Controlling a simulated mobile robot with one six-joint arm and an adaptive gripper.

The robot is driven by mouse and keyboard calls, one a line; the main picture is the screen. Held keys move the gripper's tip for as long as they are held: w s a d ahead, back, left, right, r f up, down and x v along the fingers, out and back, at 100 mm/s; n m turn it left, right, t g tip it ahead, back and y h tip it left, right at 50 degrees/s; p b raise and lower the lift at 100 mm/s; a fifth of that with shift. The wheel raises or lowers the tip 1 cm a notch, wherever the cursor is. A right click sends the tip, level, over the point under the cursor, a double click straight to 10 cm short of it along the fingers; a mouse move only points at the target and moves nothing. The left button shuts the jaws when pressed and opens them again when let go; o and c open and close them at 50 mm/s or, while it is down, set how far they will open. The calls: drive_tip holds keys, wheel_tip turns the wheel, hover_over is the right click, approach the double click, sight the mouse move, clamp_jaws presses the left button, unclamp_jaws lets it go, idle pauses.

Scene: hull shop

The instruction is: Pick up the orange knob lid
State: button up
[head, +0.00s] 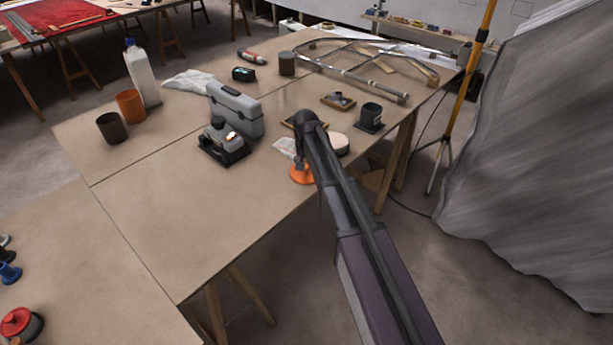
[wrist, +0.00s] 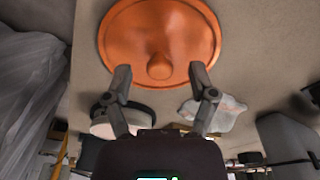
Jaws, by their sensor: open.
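The orange knob lid (head: 301,175) lies near the table's front edge in the head view. In the wrist view the orange lid (wrist: 190,35) fills the top, its round disc and central knob facing me. My gripper (wrist: 160,76) is open and empty. Its two fingers are spread on either side of the knob, with the tips over the lid's near rim. I cannot tell whether they touch it. In the head view my arm hides part of the gripper, above the lid.
A crumpled white cloth (wrist: 215,113) and a round pale-topped container (wrist: 122,119) are close to the lid. A grey case (head: 235,108) and a black-and-grey device (head: 223,143) stand to the left. The table's (head: 180,220) front left is clear.

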drive_tip(key=shift+f+b, duration=0.3)
drive_tip(key=shift+f, duration=0.25)
clamp_jaws()
